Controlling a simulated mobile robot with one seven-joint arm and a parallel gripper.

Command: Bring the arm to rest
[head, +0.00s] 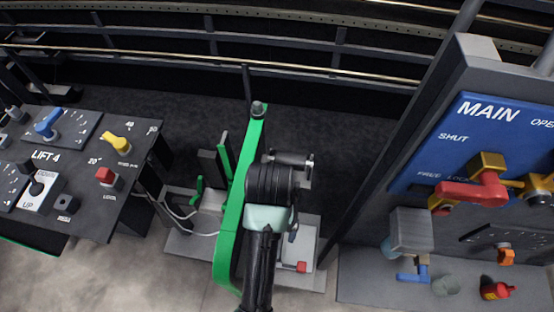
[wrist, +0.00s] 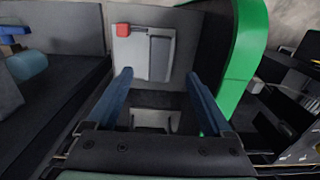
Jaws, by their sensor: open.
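My arm (head: 258,270) rises from the bottom middle of the head view, beside a tall green curved frame. Its black wrist joint stands near the upper part of that frame. My gripper (wrist: 159,75) shows in the wrist view as two blue fingers set well apart, with nothing between them. In the head view its fingers are not clear. Past the fingers lies a pale grey plate (wrist: 148,52) with a red block (wrist: 122,30) at its corner. The green frame (wrist: 235,65) passes close to the right of the fingers; whether they touch cannot be told.
The green frame (head: 229,225) is left of my arm. A control desk (head: 90,195) with blue, yellow and red knobs stands at left. A blue MAIN panel (head: 465,140) with a red-handled valve (head: 470,192) stands at right. Railings (head: 330,72) cross the back.

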